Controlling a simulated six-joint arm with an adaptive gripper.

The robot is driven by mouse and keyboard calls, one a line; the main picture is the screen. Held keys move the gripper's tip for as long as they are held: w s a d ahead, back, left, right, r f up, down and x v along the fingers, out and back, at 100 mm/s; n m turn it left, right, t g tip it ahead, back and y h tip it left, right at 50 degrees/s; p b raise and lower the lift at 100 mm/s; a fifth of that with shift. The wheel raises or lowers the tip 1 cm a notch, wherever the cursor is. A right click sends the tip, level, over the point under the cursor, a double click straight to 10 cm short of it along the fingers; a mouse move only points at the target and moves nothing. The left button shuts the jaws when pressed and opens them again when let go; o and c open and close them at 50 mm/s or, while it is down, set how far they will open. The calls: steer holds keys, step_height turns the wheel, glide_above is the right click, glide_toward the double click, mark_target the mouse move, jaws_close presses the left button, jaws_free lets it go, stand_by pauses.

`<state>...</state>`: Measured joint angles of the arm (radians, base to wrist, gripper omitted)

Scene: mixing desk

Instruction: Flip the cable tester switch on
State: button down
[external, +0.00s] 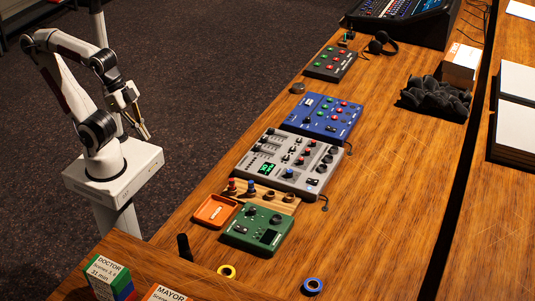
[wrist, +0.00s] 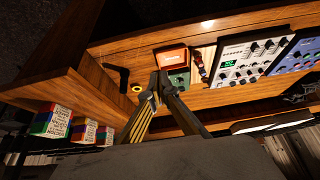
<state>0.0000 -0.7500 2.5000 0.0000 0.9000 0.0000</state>
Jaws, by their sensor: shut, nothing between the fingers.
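No label reading cable tester is legible. A green box (external: 258,228) with a few dark controls and a dark panel sits near the front of the desk; it may be the tester, but I cannot tell. Its switch position is too small to read. The green box also shows in the wrist view (wrist: 178,78), partly behind my fingertips. My gripper (external: 146,136) is raised off the left side of the desk, well apart from the boxes. In the wrist view my gripper (wrist: 159,76) has its fingers together with nothing between them.
An orange tray (external: 201,215) lies beside the green box. A grey mixer (external: 287,160), a blue box (external: 322,116) and a black box (external: 331,64) line the desk behind.

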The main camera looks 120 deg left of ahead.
steer(key=shift+f, duration=0.1)
steer(key=g, duration=0.3)
glide_above(237, 226)
steer(key=s, duration=0.2)
steer(key=s+x, duration=0.2)
steer(key=x, duration=0.5)
steer(key=shift+f, duration=0.4)
steer(key=shift+f, duration=0.2)
stand_by(0.3)
steer(key=x, duration=1.2)
steer(key=shift+s+f, duration=0.25)
steer(key=shift+s, duration=0.1)
steer(key=shift+f, duration=0.6)
steer(key=shift+s+f, duration=0.1)
